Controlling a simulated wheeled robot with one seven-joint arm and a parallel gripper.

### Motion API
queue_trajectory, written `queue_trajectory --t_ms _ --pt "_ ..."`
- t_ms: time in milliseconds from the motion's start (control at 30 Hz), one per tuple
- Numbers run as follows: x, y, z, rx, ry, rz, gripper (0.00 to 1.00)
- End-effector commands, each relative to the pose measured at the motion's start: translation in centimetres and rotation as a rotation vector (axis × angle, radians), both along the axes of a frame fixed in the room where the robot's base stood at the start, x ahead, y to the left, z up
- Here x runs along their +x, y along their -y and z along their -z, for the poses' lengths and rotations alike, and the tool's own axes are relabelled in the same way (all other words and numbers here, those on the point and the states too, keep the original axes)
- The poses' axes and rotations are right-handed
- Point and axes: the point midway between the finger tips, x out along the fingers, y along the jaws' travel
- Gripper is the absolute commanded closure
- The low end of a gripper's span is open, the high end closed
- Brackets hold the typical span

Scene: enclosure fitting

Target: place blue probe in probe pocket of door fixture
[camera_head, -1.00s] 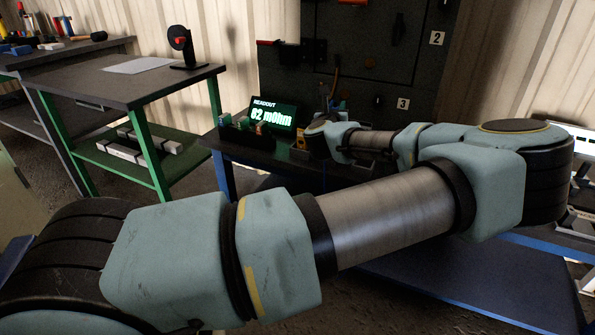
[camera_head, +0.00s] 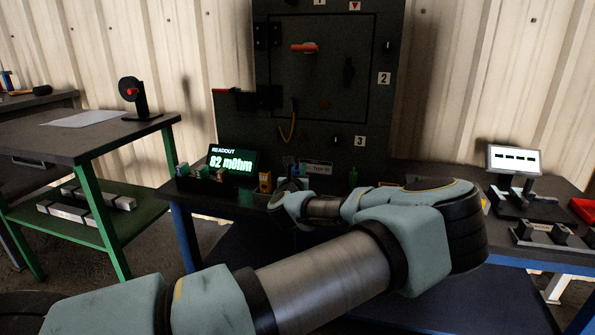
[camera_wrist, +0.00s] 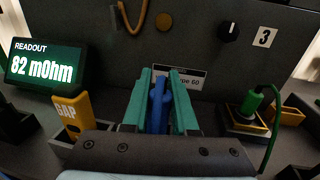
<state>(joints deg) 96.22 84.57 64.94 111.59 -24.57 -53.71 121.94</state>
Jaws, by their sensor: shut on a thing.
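The blue probe (camera_wrist: 158,106) stands roughly upright between the two teal fingers of my gripper (camera_wrist: 160,100) in the wrist view, and the fingers are shut on it. Its lower end is hidden by the gripper body. The door fixture (camera_head: 330,105) is a dark upright panel with a door outline, an orange handle and numbered marks. Its lower face (camera_wrist: 205,35) stands behind the probe in the wrist view. I cannot tell which part is the probe pocket. In the head view my arm hides much of the bench near my gripper.
A lit readout (camera_wrist: 43,62) shows 82 mOhm. A yellow gap gauge (camera_wrist: 72,113) stands left of my gripper. A green probe with a cable (camera_wrist: 249,104) sits in a holder to the right. A small monitor (camera_head: 514,159) and metal blocks stand at the bench's right.

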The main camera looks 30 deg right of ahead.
Motion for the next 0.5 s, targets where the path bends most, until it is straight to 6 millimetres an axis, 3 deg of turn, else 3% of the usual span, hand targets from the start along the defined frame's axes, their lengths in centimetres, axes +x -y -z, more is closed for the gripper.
queue_trajectory --t_ms 367,400,500 --pt "0.00 -0.02 0.67 -0.001 0.002 0.000 1.00" --pt "0.00 -0.02 0.59 -0.002 0.001 0.000 0.72" --pt "0.00 -0.02 0.53 -0.001 0.000 0.000 0.60"
